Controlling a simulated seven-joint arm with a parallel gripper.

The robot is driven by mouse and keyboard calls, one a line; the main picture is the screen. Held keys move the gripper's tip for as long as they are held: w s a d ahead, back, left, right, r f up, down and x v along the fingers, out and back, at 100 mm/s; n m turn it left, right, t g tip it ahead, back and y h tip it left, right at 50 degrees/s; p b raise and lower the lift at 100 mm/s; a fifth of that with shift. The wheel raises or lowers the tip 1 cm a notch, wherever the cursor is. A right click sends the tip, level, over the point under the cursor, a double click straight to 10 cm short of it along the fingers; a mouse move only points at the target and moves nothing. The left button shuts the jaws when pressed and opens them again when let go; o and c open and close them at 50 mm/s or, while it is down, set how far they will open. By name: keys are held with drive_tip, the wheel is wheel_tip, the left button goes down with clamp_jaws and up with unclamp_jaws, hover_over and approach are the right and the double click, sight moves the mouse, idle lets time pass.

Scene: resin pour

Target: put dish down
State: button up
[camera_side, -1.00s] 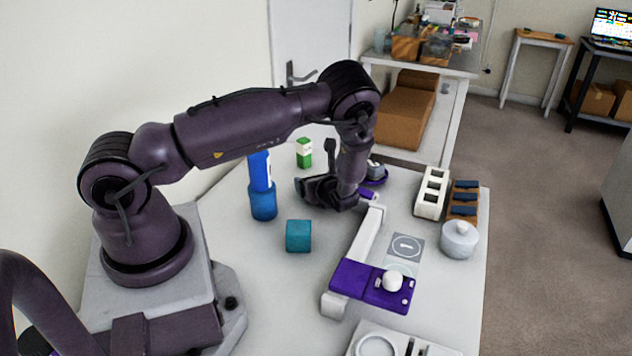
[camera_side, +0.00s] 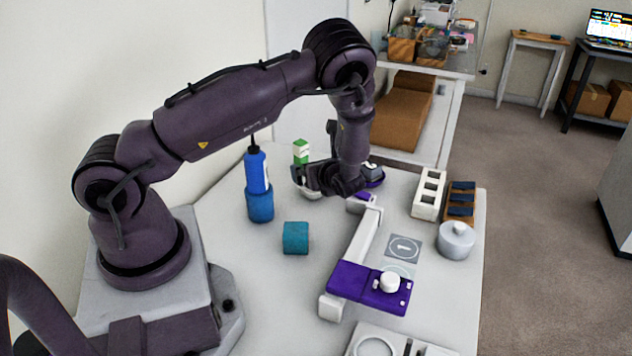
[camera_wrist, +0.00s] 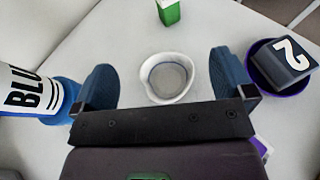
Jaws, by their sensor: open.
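In the wrist view a white dish (camera_wrist: 167,80) with a round rim and greyish inside stands on the table between the two blue fingers of my gripper (camera_wrist: 163,85). The fingers are open, with a gap on each side of the dish. In the side view the dish (camera_side: 311,193) shows only in part behind my gripper (camera_side: 335,178), which hangs low over the far part of the table.
A blue bottle (camera_side: 257,170) in a blue holder stands left of my gripper. A green-and-white box (camera_side: 301,152) is behind, a purple bowl with a dark block (camera_wrist: 283,66) to the right. A teal cube (camera_side: 296,238) and a white-and-purple device (camera_side: 347,282) stand nearer.

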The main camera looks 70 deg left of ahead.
drive_tip(key=shift+r, duration=0.95)
drive_tip(key=s+d+r+n+t+h, duration=0.2)
drive_tip(key=s+d+r+n+h, duration=0.4)
drive_tip(key=d+r, duration=0.5)
drive_tip(key=s+d+r+n+t+h, duration=0.3)
drive_tip(key=s+d+r+n+h, duration=0.4)
drive_tip(key=r, duration=0.8)
drive_tip(key=s+d+n, duration=0.3)
drive_tip(key=d+n, duration=0.2)
drive_tip(key=shift+t, duration=0.3)
